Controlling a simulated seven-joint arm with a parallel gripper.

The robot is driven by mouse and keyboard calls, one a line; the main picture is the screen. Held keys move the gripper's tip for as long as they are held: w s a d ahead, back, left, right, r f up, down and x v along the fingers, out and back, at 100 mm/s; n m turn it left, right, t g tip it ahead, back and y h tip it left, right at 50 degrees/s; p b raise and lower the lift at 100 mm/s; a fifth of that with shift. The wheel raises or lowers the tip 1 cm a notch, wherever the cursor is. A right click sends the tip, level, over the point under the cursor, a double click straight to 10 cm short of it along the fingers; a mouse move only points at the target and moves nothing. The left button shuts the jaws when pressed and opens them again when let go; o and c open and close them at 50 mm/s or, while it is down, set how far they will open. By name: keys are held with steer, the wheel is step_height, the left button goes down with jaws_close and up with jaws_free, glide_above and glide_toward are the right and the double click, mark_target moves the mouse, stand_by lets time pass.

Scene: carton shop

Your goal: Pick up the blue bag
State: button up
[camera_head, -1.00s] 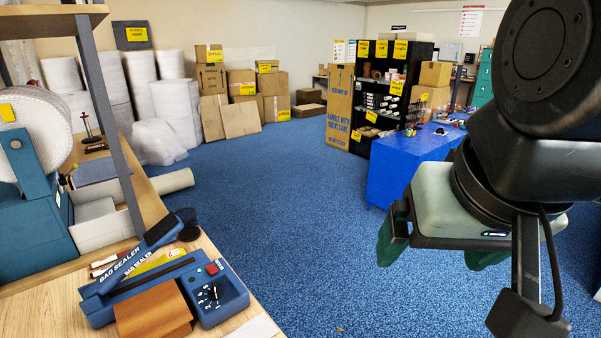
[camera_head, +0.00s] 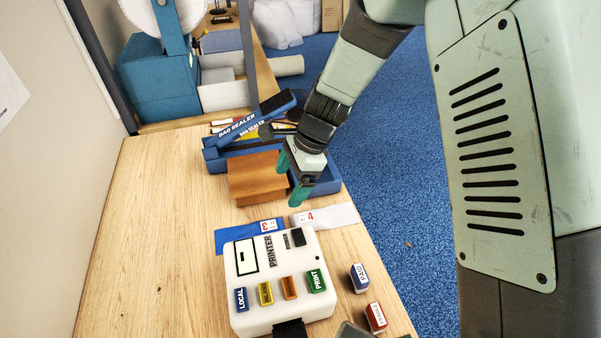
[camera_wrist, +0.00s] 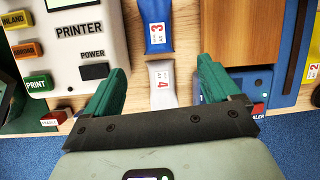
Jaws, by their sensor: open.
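The blue bag (camera_head: 249,231) lies flat on the wooden table, between the white printer and the bag sealer, with a white label reading 3. In the wrist view the blue bag (camera_wrist: 157,38) is at the top middle, beyond my fingertips. A white bag (camera_head: 330,217) labelled 4 lies at its right end; in the wrist view this white bag (camera_wrist: 162,86) sits between my fingers in the picture. My gripper (camera_head: 290,181) is open and empty, above the table's right side near the sealer. It shows in the wrist view (camera_wrist: 163,70) too.
The white printer (camera_head: 279,277) stands just in front of the bags. The blue bag sealer (camera_head: 216,160) and a brown block (camera_head: 255,178) are behind them. Small PAID (camera_head: 359,277) and red (camera_head: 376,317) blocks lie near the right edge. The table's left side (camera_head: 155,250) is clear.

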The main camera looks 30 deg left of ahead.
steer(key=m, duration=0.1)
glide_above(263, 227)
steer(key=w+d, duration=0.1)
steer(key=d, duration=0.1)
steer(key=shift+g, duration=0.4)
step_height(263, 227, down, 10)
steer(key=shift+w+r, duration=0.1)
steer(key=x, duration=0.5)
steer(key=shift+w+f, duration=0.25)
steer(key=shift+f, duration=0.2)
steer(key=c, duration=1.2)
